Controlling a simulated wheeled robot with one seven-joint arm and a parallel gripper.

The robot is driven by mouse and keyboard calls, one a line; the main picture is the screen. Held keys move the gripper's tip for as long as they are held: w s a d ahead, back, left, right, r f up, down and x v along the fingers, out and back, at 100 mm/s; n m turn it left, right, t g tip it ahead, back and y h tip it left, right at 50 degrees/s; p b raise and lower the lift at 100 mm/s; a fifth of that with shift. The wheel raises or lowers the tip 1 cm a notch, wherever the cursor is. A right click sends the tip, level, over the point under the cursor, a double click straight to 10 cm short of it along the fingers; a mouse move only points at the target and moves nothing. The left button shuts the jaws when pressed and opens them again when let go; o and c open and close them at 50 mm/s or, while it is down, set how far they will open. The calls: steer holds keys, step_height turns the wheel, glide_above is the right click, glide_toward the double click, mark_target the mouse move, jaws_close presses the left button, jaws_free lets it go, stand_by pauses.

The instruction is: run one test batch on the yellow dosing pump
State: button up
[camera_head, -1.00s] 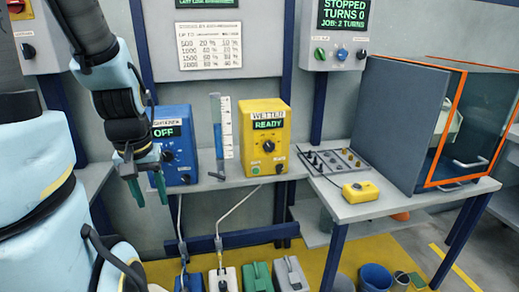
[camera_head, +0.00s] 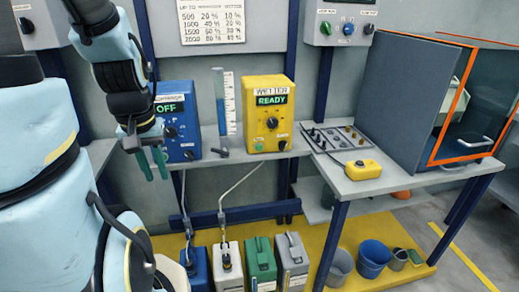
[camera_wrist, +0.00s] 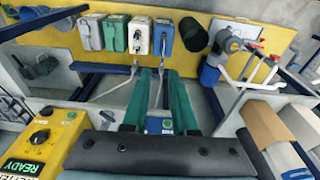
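The yellow dosing pump (camera_head: 247,113) stands on the wall shelf, labelled WETTER. Its green display (camera_head: 271,100) reads READY. It has a black dial (camera_head: 272,123) and a small green button (camera_head: 258,146) on its front. In the wrist view part of the pump (camera_wrist: 68,130) shows at the lower left. My gripper (camera_head: 155,165) hangs left of it, in front of the blue pump. In the wrist view my gripper (camera_wrist: 163,82) has its two green fingers apart with nothing between them. A measuring cylinder (camera_head: 230,100) stands between the pumps with blue liquid.
The blue pump (camera_head: 180,125) shows OFF. A yellow box with a button (camera_head: 363,170) and a rack (camera_head: 335,139) lie on the right table (camera_head: 390,182). Blue, white, green and grey canisters (camera_head: 261,265) stand on the yellow floor platform below. An orange-framed cabinet (camera_head: 400,98) stands at right.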

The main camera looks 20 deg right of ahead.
jaws_close()
stand_by(1.4)
